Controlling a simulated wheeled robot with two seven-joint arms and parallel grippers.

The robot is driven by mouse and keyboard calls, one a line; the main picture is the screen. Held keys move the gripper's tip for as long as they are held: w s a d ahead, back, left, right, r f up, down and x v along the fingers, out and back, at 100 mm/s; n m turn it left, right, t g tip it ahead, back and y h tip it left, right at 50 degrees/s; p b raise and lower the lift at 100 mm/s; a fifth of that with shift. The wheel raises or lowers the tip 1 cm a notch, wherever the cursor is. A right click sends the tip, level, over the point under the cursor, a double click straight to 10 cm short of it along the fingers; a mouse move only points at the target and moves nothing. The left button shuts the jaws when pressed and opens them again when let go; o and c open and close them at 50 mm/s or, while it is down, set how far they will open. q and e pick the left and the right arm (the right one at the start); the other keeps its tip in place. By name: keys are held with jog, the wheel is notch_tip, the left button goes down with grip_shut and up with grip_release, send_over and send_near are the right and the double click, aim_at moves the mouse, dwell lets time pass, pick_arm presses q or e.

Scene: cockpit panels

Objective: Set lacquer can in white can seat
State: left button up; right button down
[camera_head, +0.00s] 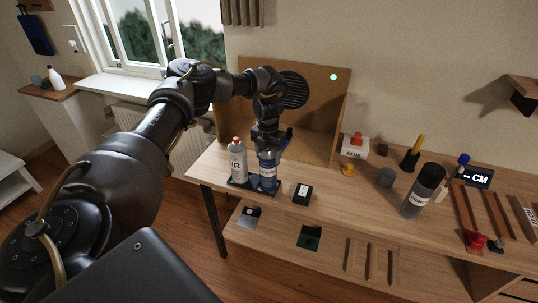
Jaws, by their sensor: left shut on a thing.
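My left gripper (269,149) reaches down over the bench and is shut on the top of a blue can (268,172) with a pale label band. The blue can is upright at the right end of a dark low rack (252,189); I cannot tell whether it touches the rack. A grey-white can (237,163) with a red top stands at the rack's left end. A dark can (422,191) with a white label stands farther right on the bench. The labels are too small to tell which can is lacquer. I cannot identify a white seat. My right gripper is out of view.
A small black box (302,194) stands just right of the rack. A brown board (320,115) rises behind. A shelf (275,237) runs below the bench.

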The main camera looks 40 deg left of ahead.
pick_arm(q)
jog(key=shift+f, duration=0.1)
jog(key=o, duration=1.6)
notch_tip(320, 180, up, 5)
jog(key=shift+w+r+b, duration=0.1)
jog(key=shift+b, duration=0.85)
notch_tip(320, 180, up, 7)
jog(key=shift+r+p, duration=0.1)
jog(key=shift+p, duration=0.2)
